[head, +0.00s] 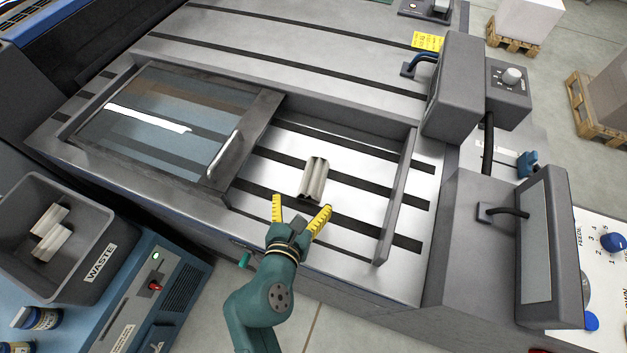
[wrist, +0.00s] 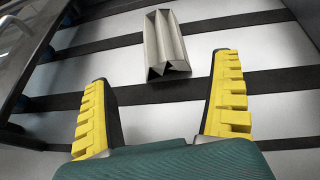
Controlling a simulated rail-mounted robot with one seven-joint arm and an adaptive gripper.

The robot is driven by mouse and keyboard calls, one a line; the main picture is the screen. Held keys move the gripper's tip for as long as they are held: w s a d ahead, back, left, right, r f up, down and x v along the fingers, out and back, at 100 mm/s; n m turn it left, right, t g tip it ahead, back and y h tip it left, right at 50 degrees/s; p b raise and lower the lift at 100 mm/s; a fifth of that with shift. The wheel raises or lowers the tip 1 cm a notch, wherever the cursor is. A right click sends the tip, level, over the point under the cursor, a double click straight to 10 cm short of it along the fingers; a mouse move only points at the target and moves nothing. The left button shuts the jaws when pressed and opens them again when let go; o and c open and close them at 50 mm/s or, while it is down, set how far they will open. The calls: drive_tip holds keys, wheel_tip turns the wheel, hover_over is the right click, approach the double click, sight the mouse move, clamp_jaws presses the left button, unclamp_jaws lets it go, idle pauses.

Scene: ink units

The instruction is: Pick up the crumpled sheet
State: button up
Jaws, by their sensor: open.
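The crumpled sheet (head: 314,180) is a grey-white, pleated piece of paper. It lies on the striped metal bed of the machine, right of the sliding glass cover. In the wrist view the crumpled sheet (wrist: 164,46) lies ahead of the fingertips, centred roughly between them, apart from both. My gripper (head: 301,208) is open and empty, with its yellow ridged fingers spread just on the near side of the sheet. In the wrist view my gripper (wrist: 163,70) shows both fingers wide apart, with bare bed between them.
A framed glass cover (head: 150,122) with a handle (head: 225,155) stands left of the sheet. A raised bar (head: 397,197) stands to its right. A grey WASTE bin (head: 98,225) at lower left holds crumpled paper (head: 50,232). The bed around the sheet is clear.

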sight(308, 195)
drive_tip(key=b+x, duration=0.1)
drive_tip(key=x, duration=0.2)
drive_tip(key=b+x, duration=0.2)
drive_tip(key=x, duration=0.1)
drive_tip(key=shift+d+f, duration=0.1)
drive_tip(key=shift+d, duration=0.15)
drive_tip(key=shift+s, duration=0.1)
